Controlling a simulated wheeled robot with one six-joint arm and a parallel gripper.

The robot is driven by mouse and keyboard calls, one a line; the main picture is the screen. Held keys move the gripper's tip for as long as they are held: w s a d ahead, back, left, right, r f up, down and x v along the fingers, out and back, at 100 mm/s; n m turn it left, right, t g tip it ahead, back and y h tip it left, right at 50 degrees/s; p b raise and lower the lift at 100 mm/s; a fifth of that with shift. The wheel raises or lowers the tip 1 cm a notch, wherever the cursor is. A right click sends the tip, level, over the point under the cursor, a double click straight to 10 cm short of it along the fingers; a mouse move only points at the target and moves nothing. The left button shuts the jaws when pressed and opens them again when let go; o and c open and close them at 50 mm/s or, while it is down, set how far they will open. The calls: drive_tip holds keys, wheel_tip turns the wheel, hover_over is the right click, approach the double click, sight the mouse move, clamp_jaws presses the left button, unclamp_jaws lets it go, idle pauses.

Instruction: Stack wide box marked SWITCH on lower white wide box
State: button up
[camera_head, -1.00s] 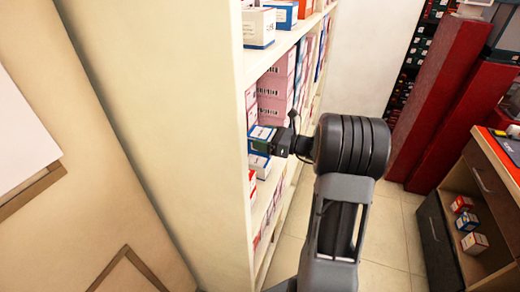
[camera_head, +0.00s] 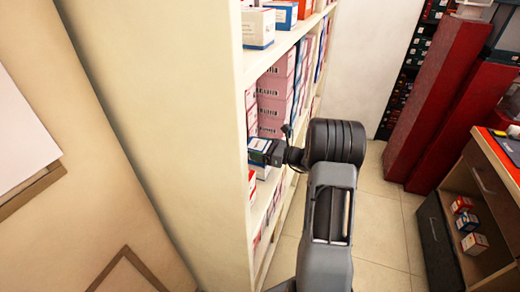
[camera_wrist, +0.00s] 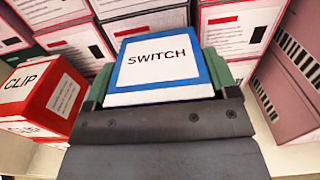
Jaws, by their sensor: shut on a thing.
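The wide box marked SWITCH (camera_wrist: 160,58) has a white top with a blue border. My gripper (camera_wrist: 160,88) is shut on it, with a green finger on each side. In the head view my gripper (camera_head: 274,151) reaches into the shelf from the right and the held box (camera_head: 258,146) is partly hidden. A white box (camera_head: 259,168) with a dark band shows just below the held box. I cannot tell whether the two touch. In the wrist view the lower box is hidden beneath the held one.
A red and white CLIP box (camera_wrist: 42,95) stands left of the held box. White boxes (camera_wrist: 240,28) stand behind it, and pink boxes (camera_wrist: 292,85) are close on the right. The shelf's side panel (camera_head: 170,110) and the upper shelf board (camera_head: 270,55) bound the space.

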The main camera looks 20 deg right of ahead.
drive_tip(key=shift+f, duration=0.15)
drive_tip(key=o, duration=0.9)
drive_tip(key=shift+o, duration=0.2)
drive_tip(key=shift+d+r, duration=0.1)
drive_tip(key=shift+r, duration=0.1)
drive_tip(key=v, duration=1.2)
drive_tip(key=shift+b, duration=0.4)
